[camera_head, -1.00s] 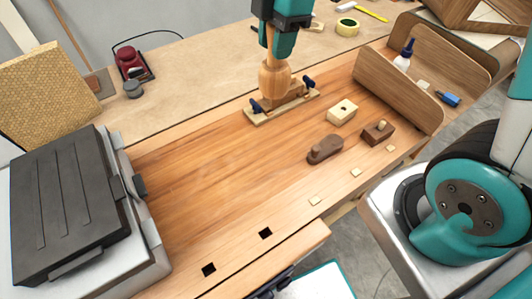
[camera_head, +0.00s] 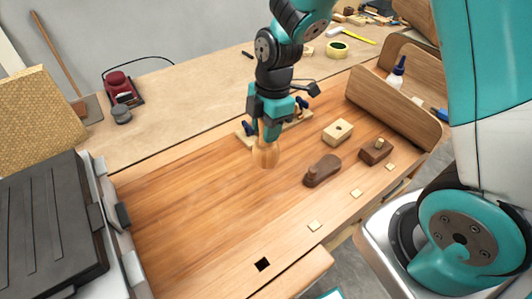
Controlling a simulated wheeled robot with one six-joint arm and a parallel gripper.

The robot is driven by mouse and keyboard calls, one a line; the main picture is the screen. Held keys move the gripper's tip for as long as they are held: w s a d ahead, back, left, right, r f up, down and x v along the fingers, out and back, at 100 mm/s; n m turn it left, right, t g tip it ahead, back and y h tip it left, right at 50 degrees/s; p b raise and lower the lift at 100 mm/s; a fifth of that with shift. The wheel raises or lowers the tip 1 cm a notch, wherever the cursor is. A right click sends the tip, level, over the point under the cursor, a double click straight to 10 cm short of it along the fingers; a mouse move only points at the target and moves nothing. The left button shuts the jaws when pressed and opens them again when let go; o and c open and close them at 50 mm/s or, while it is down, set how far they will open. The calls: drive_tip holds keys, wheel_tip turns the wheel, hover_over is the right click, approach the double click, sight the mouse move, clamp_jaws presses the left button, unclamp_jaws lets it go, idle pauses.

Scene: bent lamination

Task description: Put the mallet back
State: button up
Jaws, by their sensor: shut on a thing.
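The wooden mallet (camera_head: 266,154) has a rounded, turned pale-wood head and hangs head down from my gripper (camera_head: 268,122). My gripper is shut on its upper part, which the jaws mostly hide. The mallet is over the middle of the wooden bench top (camera_head: 190,190); I cannot tell whether its lower end touches the bench. A clamped wooden piece on a light board (camera_head: 243,137) with blue-handled clamps (camera_head: 303,104) is behind my gripper and partly hidden.
A dark wooden plane (camera_head: 322,172), a pale block (camera_head: 338,132) and a brown block (camera_head: 376,151) lie to the right. A curved wooden lamination (camera_head: 385,120) stands at the far right. The bench's left part is clear; a black-lidded case (camera_head: 50,225) borders it.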

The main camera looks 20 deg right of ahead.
sight(266, 155)
wheel_tip(266, 155, down, 9)
drive_tip(key=shift+r+p, duration=0.1)
drive_tip(key=shift+p, duration=0.55)
drive_tip(key=shift+f, duration=0.3)
drive_tip(key=o, duration=1.1)
drive_tip(key=shift+r, duration=0.1)
drive_tip(key=shift+r, duration=0.1)
